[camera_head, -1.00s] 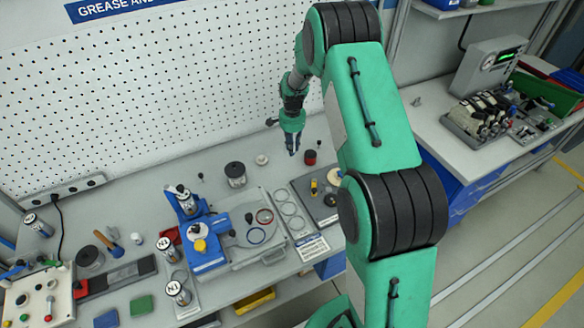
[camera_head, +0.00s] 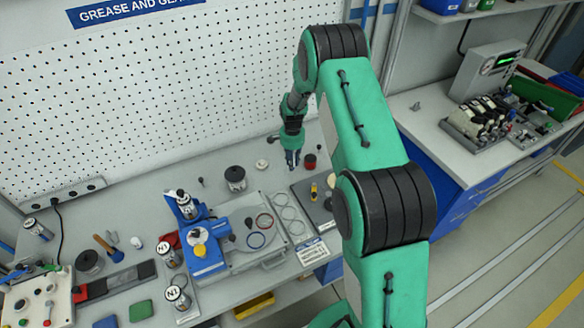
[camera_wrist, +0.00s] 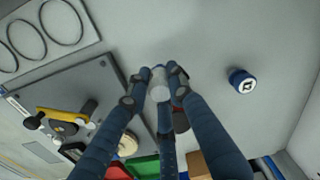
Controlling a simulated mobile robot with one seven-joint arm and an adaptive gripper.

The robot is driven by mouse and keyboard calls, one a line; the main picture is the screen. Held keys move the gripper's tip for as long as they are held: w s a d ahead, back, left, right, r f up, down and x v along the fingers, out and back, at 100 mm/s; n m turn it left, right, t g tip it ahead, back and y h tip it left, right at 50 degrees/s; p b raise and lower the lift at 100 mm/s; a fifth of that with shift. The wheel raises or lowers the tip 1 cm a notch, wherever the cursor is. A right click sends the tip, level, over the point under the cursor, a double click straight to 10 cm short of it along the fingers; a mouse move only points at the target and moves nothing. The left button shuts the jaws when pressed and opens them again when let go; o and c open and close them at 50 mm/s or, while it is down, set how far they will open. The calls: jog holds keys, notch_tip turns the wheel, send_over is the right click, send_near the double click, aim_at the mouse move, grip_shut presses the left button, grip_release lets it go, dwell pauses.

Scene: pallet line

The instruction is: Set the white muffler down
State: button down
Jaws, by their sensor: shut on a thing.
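The white muffler (camera_wrist: 159,84) is a small pale cylinder between the fingertips of my gripper (camera_wrist: 157,78) in the wrist view. The fingers are shut on it from both sides and hide part of its body. In the head view my gripper (camera_head: 292,163) points down over the grey bench (camera_head: 222,203), near its back, behind the dark grey plate. The muffler cannot be made out there. I cannot tell whether its lower end touches the bench or hangs just above it.
A red-and-black pot (camera_head: 310,162) stands close right of my gripper, and a small pale round part (camera_head: 262,164) lies to its left. A dark plate with small parts (camera_wrist: 90,85) lies beside the fingers. A blue capped piece (camera_wrist: 242,81) stands apart on clear grey surface.

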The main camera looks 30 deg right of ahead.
jog(key=shift+f, duration=1.5)
jog(key=shift+f, duration=0.25)
jog(key=c, duration=1.5)
grip_release()
jog(key=shift+c, duration=0.2)
jog(key=shift+r, duration=0.15)
notch_tip(320, 180, up, 12)
jog(key=shift+r, duration=0.1)
